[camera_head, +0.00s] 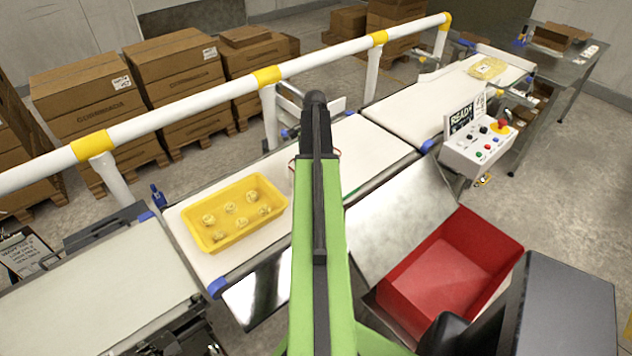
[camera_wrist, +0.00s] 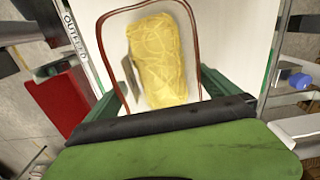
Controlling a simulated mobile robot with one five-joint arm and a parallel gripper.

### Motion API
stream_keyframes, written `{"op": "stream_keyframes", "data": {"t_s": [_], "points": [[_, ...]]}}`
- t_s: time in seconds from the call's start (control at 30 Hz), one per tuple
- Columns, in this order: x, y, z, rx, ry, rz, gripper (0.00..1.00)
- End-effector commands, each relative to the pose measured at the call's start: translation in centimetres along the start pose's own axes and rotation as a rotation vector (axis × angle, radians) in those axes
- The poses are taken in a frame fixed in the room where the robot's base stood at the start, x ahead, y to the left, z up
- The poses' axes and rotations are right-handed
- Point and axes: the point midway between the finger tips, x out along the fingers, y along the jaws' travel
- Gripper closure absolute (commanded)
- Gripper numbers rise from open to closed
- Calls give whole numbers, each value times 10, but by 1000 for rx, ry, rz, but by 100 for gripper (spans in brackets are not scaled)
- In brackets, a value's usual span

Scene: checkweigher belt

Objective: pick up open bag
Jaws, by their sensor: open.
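A yellow bag (camera_wrist: 163,62) lies on the white belt (camera_wrist: 222,35) in the wrist view. It looks crumpled and clear, with yellow contents; a greyish flap shows at its left side. I cannot tell which end is open. My gripper (camera_wrist: 150,45) is open, its thin reddish-brown fingers on either side of the bag in the picture. I see no contact, and the height between them is unclear. In the head view my arm hides the bag and most of the gripper.
A yellow tray (camera_head: 274,186) with several pasta nests sits on the belt left of my arm. A red bin (camera_head: 455,265) stands to the right, below the control box (camera_head: 478,150). A white rail (camera_head: 220,90) with yellow joints runs behind the belt. A yellow packet (camera_head: 487,68) lies farther along.

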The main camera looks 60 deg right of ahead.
Motion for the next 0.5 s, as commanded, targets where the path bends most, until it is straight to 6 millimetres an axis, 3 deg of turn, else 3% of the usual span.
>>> {"op": "stream_keyframes", "data": {"t_s": [0.23, 0.5], "points": [[2, 0, 0, 0, 0, 0, 1], [2, 0, 0, 1, 0, 0, 37]]}}
